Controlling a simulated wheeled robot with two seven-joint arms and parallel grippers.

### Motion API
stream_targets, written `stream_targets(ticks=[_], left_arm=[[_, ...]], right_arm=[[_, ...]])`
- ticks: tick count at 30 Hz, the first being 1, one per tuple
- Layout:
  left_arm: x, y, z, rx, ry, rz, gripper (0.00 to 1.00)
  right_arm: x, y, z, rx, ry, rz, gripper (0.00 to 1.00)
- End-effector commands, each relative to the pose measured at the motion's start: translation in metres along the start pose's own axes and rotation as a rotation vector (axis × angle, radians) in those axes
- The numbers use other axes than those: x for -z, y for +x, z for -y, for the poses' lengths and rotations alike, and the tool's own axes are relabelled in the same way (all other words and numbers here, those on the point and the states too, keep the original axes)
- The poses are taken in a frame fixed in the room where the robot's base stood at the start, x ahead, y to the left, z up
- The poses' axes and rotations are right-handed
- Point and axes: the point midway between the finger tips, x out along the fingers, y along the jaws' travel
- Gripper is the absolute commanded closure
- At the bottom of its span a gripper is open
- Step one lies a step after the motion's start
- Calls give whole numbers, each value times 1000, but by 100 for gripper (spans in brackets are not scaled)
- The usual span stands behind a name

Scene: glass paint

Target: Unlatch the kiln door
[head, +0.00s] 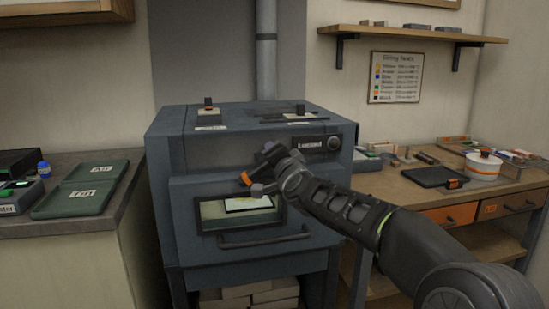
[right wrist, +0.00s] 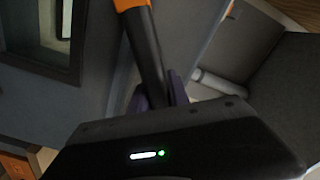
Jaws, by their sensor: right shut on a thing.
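The blue-grey kiln (head: 165,150) stands in the middle of the head view. Its front door (head: 320,205) looks closed, with a small window (head: 215,211) and a dark bar handle (head: 265,239) below it. The latch lever, dark with an orange end (head: 245,179), is at the upper part of the door. My right gripper (head: 264,160) is at the lever. In the right wrist view the lever (right wrist: 146,52) runs between the purple fingers of my right gripper (right wrist: 157,95), which is shut on it. My arm hides part of the door's right side. My left gripper is not in view.
Left of the kiln is a counter (head: 135,185) with green trays (head: 85,190). To the right is a wooden workbench (head: 400,190) with a black tray (head: 433,177) and a white pot (head: 482,165). Small blocks with knobs (head: 209,115) sit on the kiln top.

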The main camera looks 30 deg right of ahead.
Motion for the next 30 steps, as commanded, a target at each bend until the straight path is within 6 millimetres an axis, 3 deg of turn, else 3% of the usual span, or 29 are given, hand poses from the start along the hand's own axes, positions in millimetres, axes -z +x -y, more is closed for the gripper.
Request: stream_targets(ticks=[3,15,30], left_arm=[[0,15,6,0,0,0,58],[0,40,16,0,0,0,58],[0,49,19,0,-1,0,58]], right_arm=[[-3,0,-10,-1,111,-1,100],[-6,0,-21,-2,453,0,100],[-8,0,-24,-2,610,1,100]])
